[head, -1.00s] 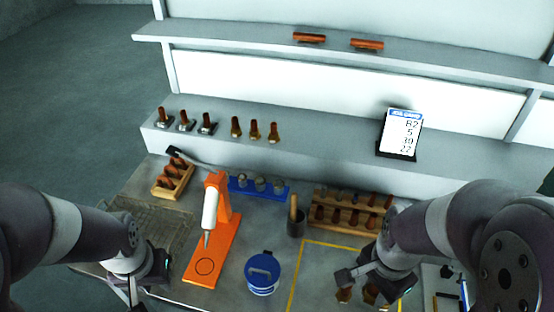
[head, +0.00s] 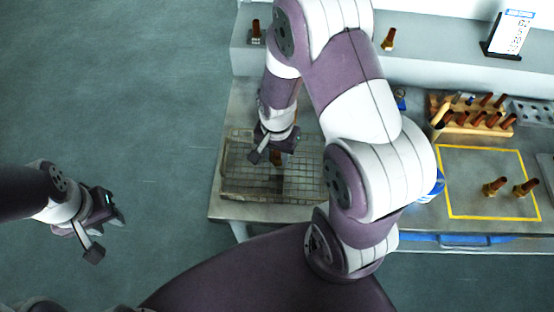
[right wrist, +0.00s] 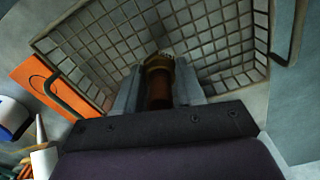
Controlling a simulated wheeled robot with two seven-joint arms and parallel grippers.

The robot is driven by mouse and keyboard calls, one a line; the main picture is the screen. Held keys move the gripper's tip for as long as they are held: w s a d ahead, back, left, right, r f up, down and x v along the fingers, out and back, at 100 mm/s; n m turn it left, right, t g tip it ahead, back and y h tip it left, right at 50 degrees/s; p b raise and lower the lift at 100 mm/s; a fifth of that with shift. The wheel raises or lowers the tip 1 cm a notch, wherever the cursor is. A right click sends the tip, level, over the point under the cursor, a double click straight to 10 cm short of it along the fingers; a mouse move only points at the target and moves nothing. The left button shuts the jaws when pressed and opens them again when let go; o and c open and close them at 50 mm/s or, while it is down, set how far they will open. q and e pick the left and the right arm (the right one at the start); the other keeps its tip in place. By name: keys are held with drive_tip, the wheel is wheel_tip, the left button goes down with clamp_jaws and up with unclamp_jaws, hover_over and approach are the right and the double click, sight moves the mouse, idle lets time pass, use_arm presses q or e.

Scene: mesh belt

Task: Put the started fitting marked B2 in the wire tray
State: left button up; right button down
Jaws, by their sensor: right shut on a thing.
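The wire tray (head: 310,187), a rectangular mesh basket, stands at the left end of the table. My right gripper (head: 275,152) reaches across to it and is shut on a fitting (head: 277,159) with brass and copper-brown parts. In the right wrist view the fitting (right wrist: 158,82) is between the jaws, above the mesh floor of the tray (right wrist: 215,38). Its gap to the mesh is unclear, and no B2 mark is readable on it. My left gripper (head: 106,236) is open and empty, over the floor left of the table.
Two brass and copper fittings (head: 495,186) (head: 525,188) stand inside the yellow outline (head: 447,180). A wooden rack (head: 455,128) and a display sign (head: 510,35) are behind. An orange plate (right wrist: 32,82) is beside the tray. My right arm hides the table's middle.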

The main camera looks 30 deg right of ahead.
sight(278, 162)
wheel_tip(278, 162, down, 4)
drive_tip(key=shift+d, duration=0.1)
drive_tip(key=shift+w+a, duration=0.15)
drive_tip(key=shift+a, duration=0.05)
drive_tip(key=shift+s+d+f, duration=0.15)
drive_tip(key=shift+s+f, duration=0.05)
drive_tip(key=c, duration=0.8)
unclamp_jaws()
drive_tip(key=shift+o, duration=0.5)
drive_tip(key=shift+w, duration=0.1)
wheel_tip(278, 162, up, 12)
drive_tip(key=shift+r+b, duration=0.1)
drive_tip(key=shift+b, duration=0.25)
drive_tip(key=s+r+n, duration=0.1)
drive_tip(key=n, duration=0.2)
drive_tip(key=s+a+r+n+t, duration=0.1)
drive_tip(key=s+n, duration=0.1)
drive_tip(key=n, duration=0.1)
drive_tip(key=s+a+r+n, duration=0.1)
drive_tip(key=n, duration=0.2)
drive_tip(key=shift+s+a+n, duration=0.15)
drive_tip(key=shift+a+n, duration=0.05)
drive_tip(key=shift+n, duration=0.1)
